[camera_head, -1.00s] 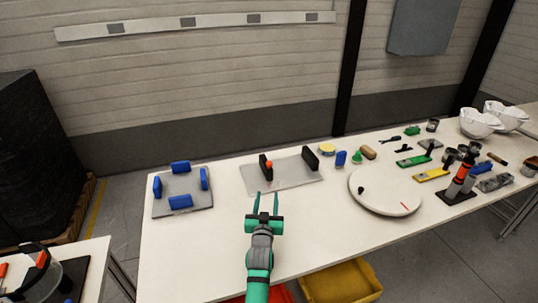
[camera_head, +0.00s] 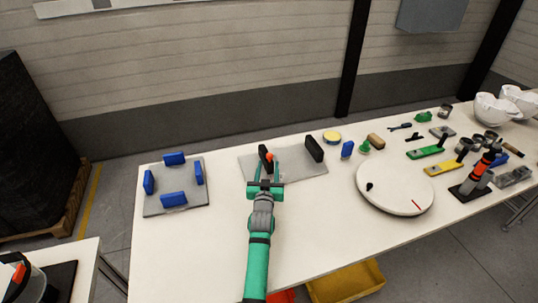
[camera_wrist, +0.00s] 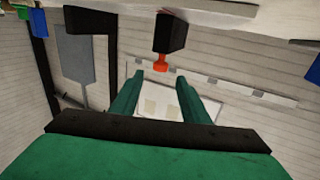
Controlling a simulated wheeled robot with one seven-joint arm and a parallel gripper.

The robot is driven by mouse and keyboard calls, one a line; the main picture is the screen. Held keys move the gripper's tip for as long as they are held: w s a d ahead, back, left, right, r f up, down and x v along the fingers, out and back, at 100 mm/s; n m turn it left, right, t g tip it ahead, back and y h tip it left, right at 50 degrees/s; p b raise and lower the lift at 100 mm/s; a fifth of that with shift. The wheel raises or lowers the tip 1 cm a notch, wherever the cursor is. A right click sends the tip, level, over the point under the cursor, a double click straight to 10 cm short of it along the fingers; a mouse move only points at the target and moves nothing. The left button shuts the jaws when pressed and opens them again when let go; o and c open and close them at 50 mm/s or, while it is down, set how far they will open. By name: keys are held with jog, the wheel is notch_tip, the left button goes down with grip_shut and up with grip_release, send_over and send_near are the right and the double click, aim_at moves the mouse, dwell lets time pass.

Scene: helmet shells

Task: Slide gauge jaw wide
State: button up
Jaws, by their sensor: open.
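The gauge is a grey plate (camera_head: 292,171) with two upright black jaws on the table. The left jaw (camera_head: 262,152) carries a small orange-red knob (camera_head: 269,157); the right jaw (camera_head: 314,149) is plain. My gripper (camera_head: 268,164) is open and empty, at the left part of the gauge by the knob. In the wrist view, the knob (camera_wrist: 161,64) on its black jaw (camera_wrist: 170,32) lines up with the gap between my fingertips (camera_wrist: 160,79), and I see no finger touching it. My fingers partly hide the left jaw in the head view.
A grey plate (camera_head: 180,207) with several blue blocks lies at the left. A round white turntable (camera_head: 390,200) stands at the right, with small tools and tins beyond it. The front of the table (camera_head: 205,250) is clear left of my arm.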

aim_at(269, 157)
jog(key=w, duration=0.7)
jog(key=shift+w+d, duration=0.35)
jog(key=shift+w, duration=0.05)
